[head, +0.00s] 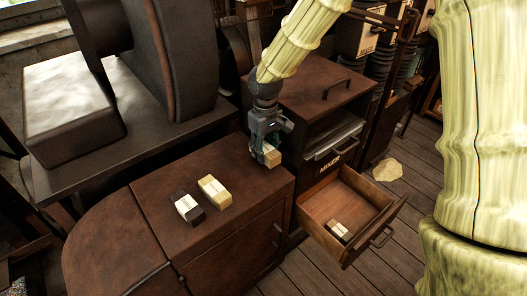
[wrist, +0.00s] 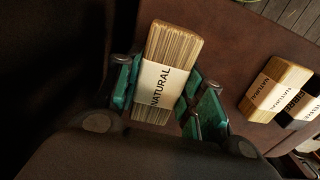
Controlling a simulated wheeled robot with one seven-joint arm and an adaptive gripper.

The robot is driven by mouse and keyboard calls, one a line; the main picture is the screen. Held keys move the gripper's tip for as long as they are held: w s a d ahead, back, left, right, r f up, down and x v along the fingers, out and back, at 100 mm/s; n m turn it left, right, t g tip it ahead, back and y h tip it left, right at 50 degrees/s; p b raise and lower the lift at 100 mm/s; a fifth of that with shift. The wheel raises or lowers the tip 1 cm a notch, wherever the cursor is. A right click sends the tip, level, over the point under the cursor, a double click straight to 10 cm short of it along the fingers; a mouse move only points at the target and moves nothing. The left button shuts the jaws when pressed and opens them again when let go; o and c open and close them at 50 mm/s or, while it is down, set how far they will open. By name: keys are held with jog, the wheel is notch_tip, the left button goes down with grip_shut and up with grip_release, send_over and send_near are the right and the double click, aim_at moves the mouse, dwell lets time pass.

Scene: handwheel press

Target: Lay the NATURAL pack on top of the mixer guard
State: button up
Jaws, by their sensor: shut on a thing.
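My gripper (head: 264,148) is shut on a pale tan pack with a white band. In the wrist view the band of this NATURAL pack (wrist: 165,75) is readable, and the green fingers press it from both sides. My gripper holds it above the right back corner of the brown cabinet top (head: 150,215), beside the unit lettered MIXER (head: 330,163). That unit has a brown top (head: 300,85) with a handle. I cannot tell for certain which surface is the mixer guard.
A second NATURAL pack (head: 214,191) and a dark banded pack (head: 187,208) lie on the cabinet top. An open drawer (head: 318,205) under the MIXER lettering holds another dark banded pack (head: 340,231). A large machine (head: 75,105) stands at the left.

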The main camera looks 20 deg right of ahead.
jog(key=shift+w, duration=0.55)
jog(key=shift+w+f+p, duration=0.1)
jog(key=shift+f+p, duration=0.1)
jog(key=shift+p, duration=0.1)
jog(key=shift+f+p, duration=0.5)
jog(key=shift+f, duration=1.1)
jog(key=shift+f, duration=0.1)
jog(key=o, duration=1)
notch_tip(320, 180, up, 12)
jog(key=shift+r+b, duration=0.15)
jog(key=shift+b, duration=0.9)
